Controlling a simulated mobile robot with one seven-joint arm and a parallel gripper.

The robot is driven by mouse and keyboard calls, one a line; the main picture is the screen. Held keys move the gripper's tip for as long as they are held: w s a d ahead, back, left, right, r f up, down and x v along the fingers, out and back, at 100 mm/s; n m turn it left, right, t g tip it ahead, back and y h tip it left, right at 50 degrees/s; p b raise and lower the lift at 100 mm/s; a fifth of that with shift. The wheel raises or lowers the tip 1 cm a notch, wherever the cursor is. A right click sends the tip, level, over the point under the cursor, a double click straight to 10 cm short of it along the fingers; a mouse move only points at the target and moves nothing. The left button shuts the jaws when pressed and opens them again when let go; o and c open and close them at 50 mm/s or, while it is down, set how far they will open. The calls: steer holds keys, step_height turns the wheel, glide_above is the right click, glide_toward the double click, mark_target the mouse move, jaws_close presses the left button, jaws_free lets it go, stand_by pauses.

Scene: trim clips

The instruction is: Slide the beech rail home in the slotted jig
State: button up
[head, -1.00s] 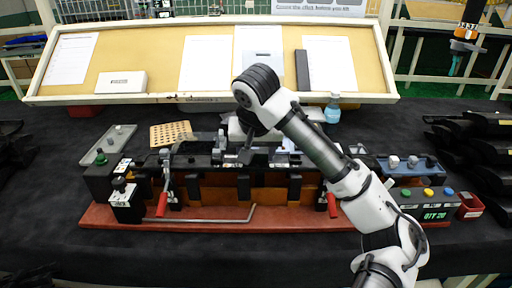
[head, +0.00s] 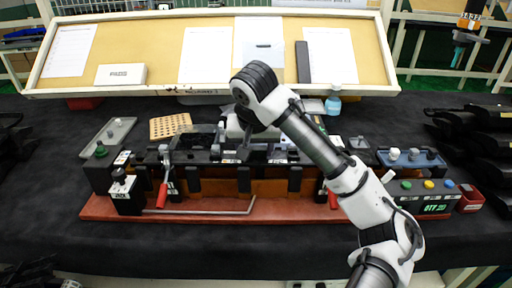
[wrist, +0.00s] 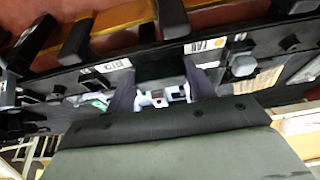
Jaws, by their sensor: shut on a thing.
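The slotted jig is a long dark fixture with several black uprights on a red base (head: 330,213). An orange-brown wooden strip (head: 270,188), which looks like the beech rail, runs lengthwise behind the uprights; it also shows in the wrist view (wrist: 125,17). I cannot tell how far along the slot it sits. My gripper (head: 243,152) is low over the middle of the jig's top. In the wrist view its two dark fingers (wrist: 162,85) straddle a dark part (wrist: 160,68) of unclear shape and are shut on it. My wrist hides part of the jig's back.
Red-handled clamps stand at the jig's left (head: 162,195) and right (head: 333,200). A bent metal rod (head: 205,212) lies in front. A button box (head: 425,195) is to the right, a perforated wooden block (head: 170,126) behind. A sloped notice board (head: 215,85) closes the back.

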steer(key=shift+a+p, duration=0.35)
steer(key=shift+a, duration=0.55)
steer(key=o, duration=1.3)
steer(key=shift+a, duration=0.1)
steer(key=v, duration=1.3)
steer(key=shift+s+r+b, duration=0.2)
steer(key=shift+r+b, duration=0.1)
steer(key=shift+b, duration=0.05)
